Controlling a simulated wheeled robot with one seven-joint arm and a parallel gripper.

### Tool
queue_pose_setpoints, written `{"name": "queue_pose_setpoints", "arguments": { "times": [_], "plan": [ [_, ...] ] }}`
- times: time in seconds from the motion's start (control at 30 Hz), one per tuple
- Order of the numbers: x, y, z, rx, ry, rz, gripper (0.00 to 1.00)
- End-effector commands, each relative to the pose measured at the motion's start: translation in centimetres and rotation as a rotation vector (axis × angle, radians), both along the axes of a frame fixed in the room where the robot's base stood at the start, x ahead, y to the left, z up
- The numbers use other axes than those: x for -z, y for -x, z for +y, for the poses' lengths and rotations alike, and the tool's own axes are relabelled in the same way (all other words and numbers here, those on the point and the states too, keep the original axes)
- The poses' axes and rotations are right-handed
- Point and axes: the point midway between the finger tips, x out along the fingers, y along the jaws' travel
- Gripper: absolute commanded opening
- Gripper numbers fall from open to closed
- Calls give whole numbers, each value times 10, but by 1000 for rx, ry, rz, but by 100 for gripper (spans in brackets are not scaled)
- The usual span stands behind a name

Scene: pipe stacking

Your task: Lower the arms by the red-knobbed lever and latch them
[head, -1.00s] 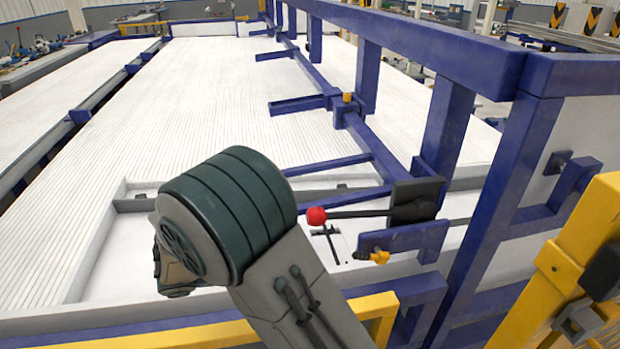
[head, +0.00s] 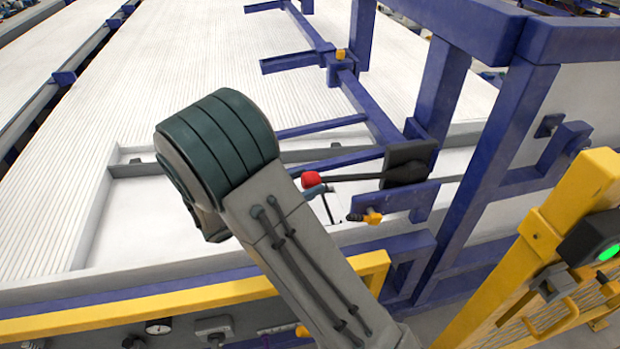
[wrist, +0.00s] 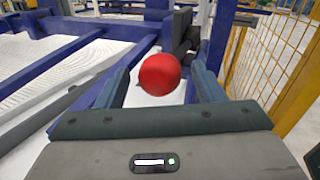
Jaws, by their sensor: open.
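The red knob (head: 311,179) is at the left end of a dark lever (head: 350,178), which lies nearly level and runs to a black block (head: 405,165). In the wrist view the red knob (wrist: 160,74) is between the two fingers of my open gripper (wrist: 160,86), with space showing on both sides. Blue arms (head: 295,62) stick out leftward from a long blue bar (head: 370,105). A yellow-ended pin (head: 372,217) sits on a blue bracket (head: 388,205) below the lever.
A blue frame post (head: 440,95) stands right of the lever. A yellow fence (head: 590,200) with a green light (head: 608,252) is at the right. A yellow rail (head: 150,312) crosses the front. The white ribbed bed (head: 180,60) is open at the left.

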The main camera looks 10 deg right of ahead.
Motion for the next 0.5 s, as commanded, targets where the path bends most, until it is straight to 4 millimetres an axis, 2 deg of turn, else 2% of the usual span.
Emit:
{"name": "queue_pose_setpoints", "arguments": {
  "times": [0.2,0.47,0.5],
  "plan": [
    [0,-5,-16,2,1,2,62],
    [0,-6,-17,1,-1,1,62],
    [0,-6,-17,1,-1,1,57]
  ]
}}
